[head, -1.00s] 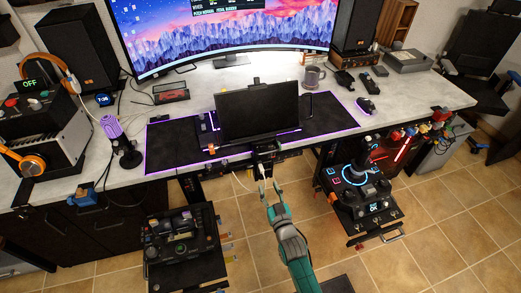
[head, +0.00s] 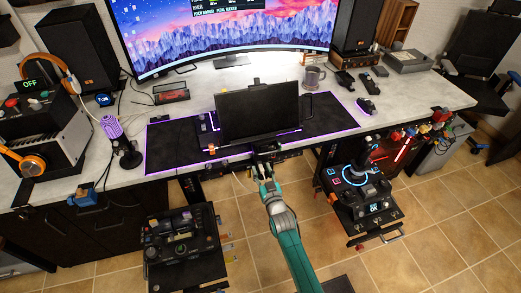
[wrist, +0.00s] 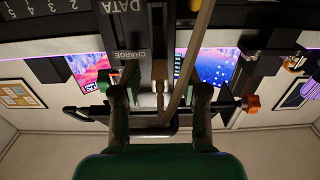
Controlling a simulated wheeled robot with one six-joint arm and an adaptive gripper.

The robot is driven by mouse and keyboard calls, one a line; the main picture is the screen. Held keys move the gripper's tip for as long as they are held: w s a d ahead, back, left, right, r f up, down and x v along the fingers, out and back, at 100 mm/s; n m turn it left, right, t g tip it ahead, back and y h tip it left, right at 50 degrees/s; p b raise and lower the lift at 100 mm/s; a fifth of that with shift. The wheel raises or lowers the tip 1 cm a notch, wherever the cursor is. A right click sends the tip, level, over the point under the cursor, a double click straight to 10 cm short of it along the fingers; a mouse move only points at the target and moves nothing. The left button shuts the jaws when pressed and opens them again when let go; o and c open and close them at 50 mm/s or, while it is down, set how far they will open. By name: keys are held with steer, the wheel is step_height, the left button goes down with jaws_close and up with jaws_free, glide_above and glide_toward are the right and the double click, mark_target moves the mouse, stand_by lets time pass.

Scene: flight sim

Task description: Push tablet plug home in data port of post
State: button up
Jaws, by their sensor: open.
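The black tablet (head: 258,112) stands upright near the desk's front edge. Below it is a dark post (head: 266,150); in the wrist view the post (wrist: 126,30) shows upside-down DATA and CHARGE labels. A pale plug (wrist: 160,117) with a beige cable (wrist: 190,65) is in front of the post's face in the wrist view. Whether it is seated, and how deep, I cannot tell. My gripper (head: 265,180) is close below the post. In the wrist view my gripper (wrist: 160,100) is open, its fingers on either side of the plug with gaps between.
The desk (head: 130,185) edge runs just above my gripper. A purple microphone (head: 115,135) stands on the desk at left.

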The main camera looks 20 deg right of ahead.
mark_target(263, 172)
stand_by(0.9)
jaws_close()
steer(key=shift+s, duration=2.95)
steer(key=shift+s+f, duration=0.25)
steer(key=shift+f, duration=1.05)
steer(key=shift+s+f, duration=0.2)
steer(key=shift+f, duration=1.05)
